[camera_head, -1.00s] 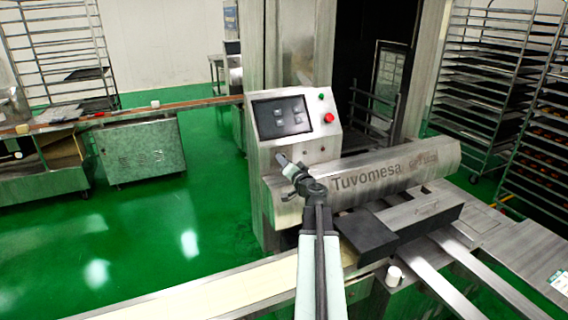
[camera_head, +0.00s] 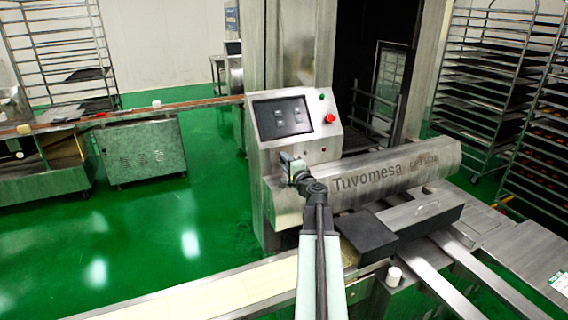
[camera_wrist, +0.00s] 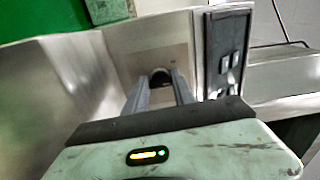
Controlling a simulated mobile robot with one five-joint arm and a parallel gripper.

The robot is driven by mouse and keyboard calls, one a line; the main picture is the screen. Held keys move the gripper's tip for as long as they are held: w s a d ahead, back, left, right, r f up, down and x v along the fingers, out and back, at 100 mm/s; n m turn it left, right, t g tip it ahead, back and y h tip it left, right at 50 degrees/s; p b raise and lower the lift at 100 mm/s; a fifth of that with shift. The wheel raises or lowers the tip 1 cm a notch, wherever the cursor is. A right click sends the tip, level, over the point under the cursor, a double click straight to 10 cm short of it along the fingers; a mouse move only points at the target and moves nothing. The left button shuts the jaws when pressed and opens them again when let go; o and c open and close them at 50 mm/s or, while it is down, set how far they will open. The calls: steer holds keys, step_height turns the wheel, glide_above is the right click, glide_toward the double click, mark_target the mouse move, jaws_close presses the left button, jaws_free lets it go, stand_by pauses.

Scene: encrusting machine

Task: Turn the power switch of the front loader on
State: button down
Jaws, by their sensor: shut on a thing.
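The front loader (camera_head: 395,171) is a steel machine with a "Tuvomesa" cover and a sloped control box (camera_head: 322,146) with a dark screen. My gripper (camera_head: 288,158) is at the box's lower front, below the screen. In the wrist view, my gripper's two fingers (camera_wrist: 161,84) reach to a pale plate on the steel face. They are shut on a dark round knob (camera_wrist: 160,75), which looks like the power switch. Its exact turn angle cannot be told. In the head view the gripper hides this knob.
A red button (camera_head: 330,118) and a small green button (camera_head: 321,97) sit right of the screen. The dark panel (camera_wrist: 228,55) shows beside the fingers in the wrist view. A conveyor (camera_head: 215,297) runs in front. Tray racks (camera_head: 485,85) stand at the back right.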

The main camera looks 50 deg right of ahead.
steer(key=m, duration=0.4)
steer(key=shift+r+m, duration=0.1)
steer(key=shift+m, duration=0.2)
steer(key=m, duration=0.4)
steer(key=shift+m, duration=0.3)
steer(key=c, duration=1)
jaws_free()
steer(key=shift+c, duration=0.2)
steer(key=v, duration=0.8)
steer(key=shift+w, duration=0.1)
